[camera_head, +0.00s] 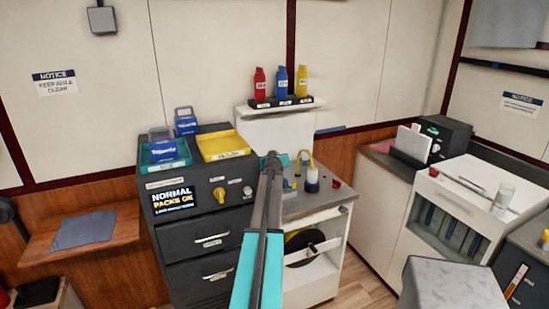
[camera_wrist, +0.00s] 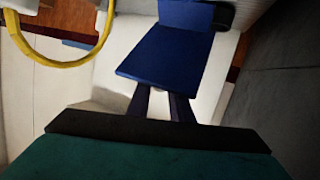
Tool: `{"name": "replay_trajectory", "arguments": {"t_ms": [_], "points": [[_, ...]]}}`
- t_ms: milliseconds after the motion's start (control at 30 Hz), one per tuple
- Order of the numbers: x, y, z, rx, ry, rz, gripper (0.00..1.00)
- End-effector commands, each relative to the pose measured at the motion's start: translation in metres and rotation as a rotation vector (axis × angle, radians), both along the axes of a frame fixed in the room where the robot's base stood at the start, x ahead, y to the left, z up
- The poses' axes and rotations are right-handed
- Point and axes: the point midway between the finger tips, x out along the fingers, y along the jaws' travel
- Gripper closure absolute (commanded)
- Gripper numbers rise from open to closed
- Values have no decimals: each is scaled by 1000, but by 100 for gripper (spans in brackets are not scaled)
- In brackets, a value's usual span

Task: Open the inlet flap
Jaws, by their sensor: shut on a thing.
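The inlet flap appears to be the blue flat panel (camera_wrist: 165,60) in the wrist view, raised at its far side. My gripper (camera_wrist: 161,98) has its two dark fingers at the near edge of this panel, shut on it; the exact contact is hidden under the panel. In the head view my gripper (camera_head: 273,160) is at the left end of the grey-topped counter, and my arm hides much of what is there. A small blue part (camera_head: 289,185) shows just right of my arm.
A dark cabinet (camera_head: 190,240) with a yellow tray (camera_head: 222,145) stands left. Red, blue and yellow bottles (camera_head: 281,82) stand behind.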

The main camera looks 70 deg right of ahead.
Motion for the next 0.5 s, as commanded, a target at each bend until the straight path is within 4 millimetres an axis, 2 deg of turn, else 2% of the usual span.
{"name": "replay_trajectory", "arguments": {"t_ms": [33,67,167,500], "points": [[4,1,-2,3,-2,3,100],[4,1,-2,3,-2,4,77],[3,1,-2,4,-2,3,62],[0,1,-1,2,-1,1,62]]}}
